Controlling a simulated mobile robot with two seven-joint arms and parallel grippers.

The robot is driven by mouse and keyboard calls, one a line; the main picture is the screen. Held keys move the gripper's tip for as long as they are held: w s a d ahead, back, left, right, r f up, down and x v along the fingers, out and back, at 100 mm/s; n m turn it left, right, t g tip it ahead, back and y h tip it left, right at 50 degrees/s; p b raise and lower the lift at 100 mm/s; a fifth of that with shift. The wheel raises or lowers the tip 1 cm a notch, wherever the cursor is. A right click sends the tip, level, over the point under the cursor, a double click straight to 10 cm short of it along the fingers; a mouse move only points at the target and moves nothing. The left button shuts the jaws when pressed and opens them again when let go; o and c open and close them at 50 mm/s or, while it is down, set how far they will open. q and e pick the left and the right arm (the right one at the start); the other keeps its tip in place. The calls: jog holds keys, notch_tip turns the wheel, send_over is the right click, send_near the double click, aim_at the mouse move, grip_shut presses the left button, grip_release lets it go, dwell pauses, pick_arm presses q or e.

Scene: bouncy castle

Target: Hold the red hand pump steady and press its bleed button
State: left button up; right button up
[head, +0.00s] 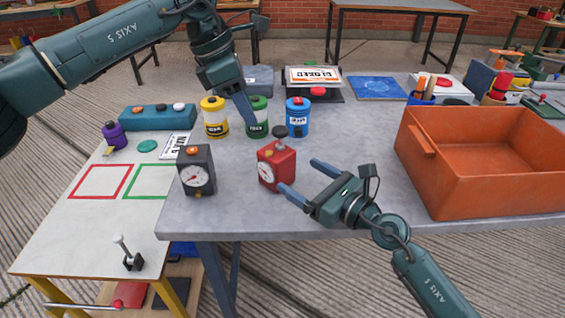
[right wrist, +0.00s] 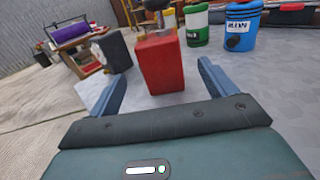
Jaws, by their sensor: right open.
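The red hand pump (head: 276,165) stands upright on the grey table, with a white dial on its front and a dark round knob on top. I cannot make out which part is its bleed button. My right gripper (head: 301,177) is open just right of the pump, fingers pointing at it. In the right wrist view the pump (right wrist: 162,68) stands ahead between the two fingertips, with no grip on it. My left gripper (head: 249,117) hangs behind the pump, pointing down in front of the green canister (head: 257,128); its finger gap is hidden.
A dark box with a dial (head: 196,172) stands left of the pump. Yellow (head: 214,120) and blue (head: 298,120) canisters flank the green one. An orange bin (head: 485,175) fills the table's right side. A lower white table (head: 100,235) with coloured squares adjoins at left.

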aim_at(271, 157)
jog(key=x, duration=1)
jog(key=shift+w+a, duration=0.1)
jog(key=shift+c, duration=0.3)
jog(key=c, duration=1.3)
pick_arm(q)
grip_shut()
pick_arm(e)
jog(key=shift+c, duration=0.3)
jog(key=shift+f, duration=0.1)
